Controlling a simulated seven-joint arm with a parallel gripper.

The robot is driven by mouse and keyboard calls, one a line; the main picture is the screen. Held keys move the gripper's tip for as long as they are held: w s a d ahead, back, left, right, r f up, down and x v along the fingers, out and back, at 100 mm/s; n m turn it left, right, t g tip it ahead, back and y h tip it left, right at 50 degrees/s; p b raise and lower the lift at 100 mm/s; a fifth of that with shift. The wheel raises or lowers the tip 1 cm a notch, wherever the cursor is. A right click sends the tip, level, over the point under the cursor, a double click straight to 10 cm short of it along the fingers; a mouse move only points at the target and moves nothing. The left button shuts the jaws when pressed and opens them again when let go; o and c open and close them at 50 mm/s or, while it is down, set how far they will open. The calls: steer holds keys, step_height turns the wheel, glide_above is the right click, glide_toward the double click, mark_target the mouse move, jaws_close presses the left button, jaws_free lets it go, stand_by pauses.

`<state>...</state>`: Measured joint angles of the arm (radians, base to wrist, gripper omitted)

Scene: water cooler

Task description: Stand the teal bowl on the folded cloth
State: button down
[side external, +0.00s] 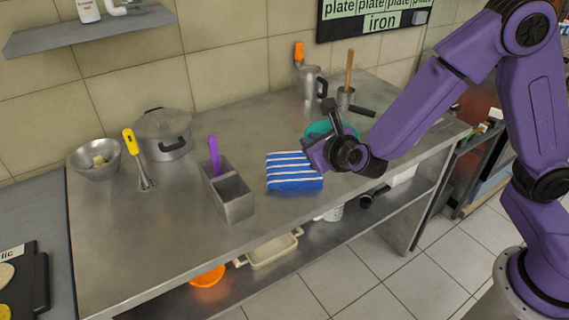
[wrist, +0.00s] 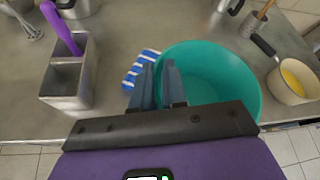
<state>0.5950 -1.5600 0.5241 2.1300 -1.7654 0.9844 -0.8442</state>
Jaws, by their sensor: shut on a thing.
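The teal bowl (wrist: 215,88) is large in the wrist view, upright with its open top facing up. My gripper (wrist: 160,78) is shut on its left rim, with one finger on each side of the wall. In the side view the bowl (side external: 318,128) is mostly hidden behind my gripper. The folded cloth (side external: 293,172), blue with white stripes, lies flat on the counter to the left of my gripper. In the wrist view the cloth (wrist: 138,70) shows left of the bowl, partly covered by my fingers. I cannot tell whether the bowl touches the counter.
A grey divided holder (side external: 235,193) with a purple-handled utensil stands left of the cloth. A lidded pot (side external: 163,135), a metal bowl (side external: 95,160) and a yellow-handled whisk (side external: 140,165) are farther left. A metal jug (side external: 309,82) stands behind. A pan (wrist: 290,82) is right of the bowl.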

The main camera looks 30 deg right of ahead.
steer(key=shift+w+a+f, duration=0.45)
steer(key=shift+w+f, duration=0.9)
steer(key=shift+f, duration=0.4)
steer(key=shift+w+a+f, duration=0.5)
steer(key=shift+w+f, duration=0.9)
steer(key=shift+f, duration=0.4)
steer(key=shift+w+a+f, duration=0.45)
steer(key=shift+w+f, duration=0.9)
steer(key=shift+f, duration=0.4)
steer(key=shift+f, duration=0.2)
steer(key=c, duration=1.2)
jaws_free()
steer(key=shift+o, duration=0.2)
steer(key=shift+r, duration=0.1)
